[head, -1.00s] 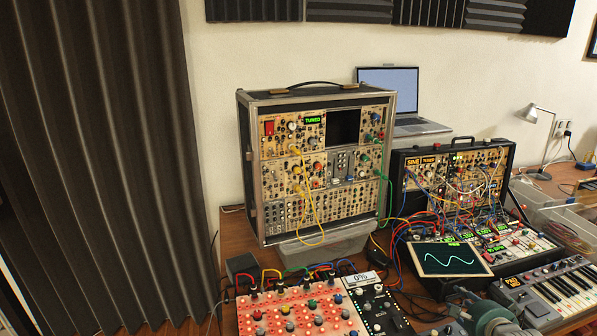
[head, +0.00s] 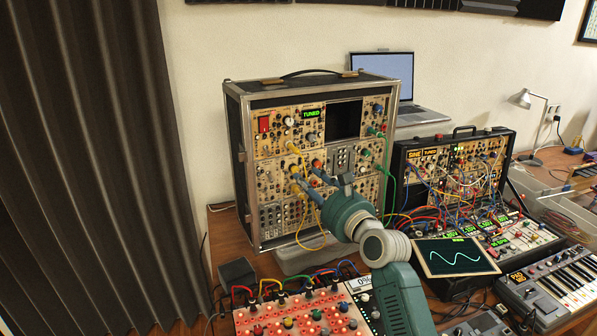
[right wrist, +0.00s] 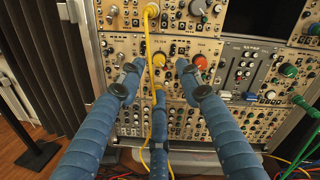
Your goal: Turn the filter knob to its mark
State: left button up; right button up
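The tall modular synth case (head: 231,120) stands on the table, its panels full of knobs and jacks. My right gripper (head: 308,184) is in front of its middle row. In the right wrist view its blue fingers are spread, empty, and the gripper (right wrist: 160,76) is open. An orange-red knob (right wrist: 200,63) is beside the right fingertip. I cannot read which knob is labelled filter, nor see its mark clearly. My left gripper is not in view.
Yellow and green cables (head: 378,172) hang over the case front. A second synth case (head: 512,150) with many cables, a small scope screen (head: 455,258) and a keyboard (head: 560,285) stand to the right. A red-lit panel (head: 290,322) lies in front.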

aim_at(296, 171)
jog(key=x, duration=0.5)
jog(key=shift+w+a+f, duration=0.1)
jog(key=shift+w+a, duration=0.3)
jog(key=shift+w, duration=0.25)
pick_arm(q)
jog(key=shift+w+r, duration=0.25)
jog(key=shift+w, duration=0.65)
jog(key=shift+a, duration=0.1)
pick_arm(e)
jog(key=c, duration=0.8)
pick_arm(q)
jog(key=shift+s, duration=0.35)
pick_arm(e)
grip_shut()
